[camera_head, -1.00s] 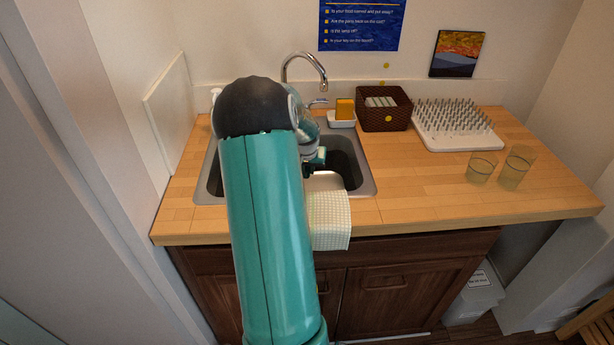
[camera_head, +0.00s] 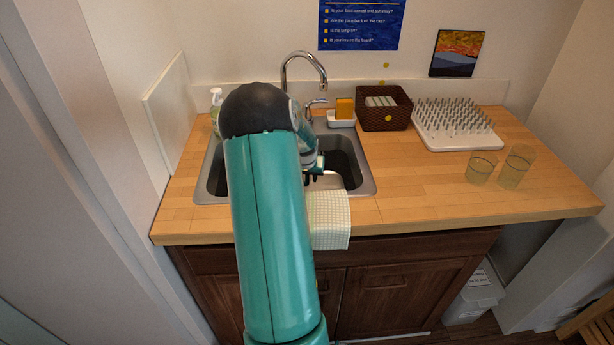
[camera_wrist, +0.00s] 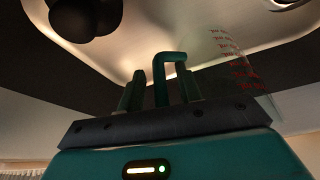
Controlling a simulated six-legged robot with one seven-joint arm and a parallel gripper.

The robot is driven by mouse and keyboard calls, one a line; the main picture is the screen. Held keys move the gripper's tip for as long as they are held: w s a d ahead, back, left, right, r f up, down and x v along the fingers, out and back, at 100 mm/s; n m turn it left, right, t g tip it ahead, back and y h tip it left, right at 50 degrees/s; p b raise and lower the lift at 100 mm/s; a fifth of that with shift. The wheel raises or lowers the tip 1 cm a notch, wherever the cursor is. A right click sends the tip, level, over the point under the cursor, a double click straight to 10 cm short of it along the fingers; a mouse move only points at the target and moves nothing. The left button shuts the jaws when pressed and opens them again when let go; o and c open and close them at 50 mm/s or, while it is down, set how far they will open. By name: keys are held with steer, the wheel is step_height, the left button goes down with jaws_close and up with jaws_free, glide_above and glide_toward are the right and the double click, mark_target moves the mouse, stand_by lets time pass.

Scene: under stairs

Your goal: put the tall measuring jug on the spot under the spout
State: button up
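The tall measuring jug shows in the wrist view only as a faint clear wall with red markings (camera_wrist: 236,62), right of my fingers. Its outline is hard to make out. My gripper (camera_head: 315,176) is low over the sink (camera_head: 366,172) in the head view, partly behind my arm. In the wrist view my gripper (camera_wrist: 160,88) has dark teal fingers around or beside a hooked teal piece; I cannot tell whether it grips this piece. The curved tap (camera_head: 304,56) stands behind the sink, its spout pointing down. My arm hides part of the basin beneath.
A soap bottle (camera_head: 216,98) stands back left. A sponge in a white dish (camera_head: 341,122), a brown basket (camera_head: 384,122) and a spiked drying rack (camera_head: 455,135) line the back. Two clear glasses, one shorter (camera_head: 480,170) and one taller (camera_head: 515,168), stand right. A cloth (camera_head: 328,218) hangs over the front edge.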

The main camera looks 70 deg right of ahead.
steer(key=v, duration=1.2)
steer(key=shift+r, duration=0.15)
steer(key=w+a+r+n+t+y, duration=0.15)
steer(key=w+a+r, duration=0.3)
steer(key=a, duration=0.55)
steer(key=w+a+r+n+t, duration=0.1)
steer(key=w+a+r+n, duration=0.3)
steer(key=a, duration=0.6)
steer(key=w+a+r+n+t+y, duration=0.1)
steer(key=w+a+r+n, duration=0.3)
steer(key=a, duration=0.7)
steer(key=s+a+r+n+y, duration=0.1)
steer(key=s+a, duration=0.3)
steer(key=a, duration=0.8)
steer(key=s+a+n+y, duration=0.1)
steer(key=s+a+n, duration=0.3)
steer(key=a, duration=0.8)
steer(key=shift+s+a+r+t, duration=0.15)
steer(key=shift+s+r+t, duration=0.1)
steer(key=shift+r+t, duration=0.2)
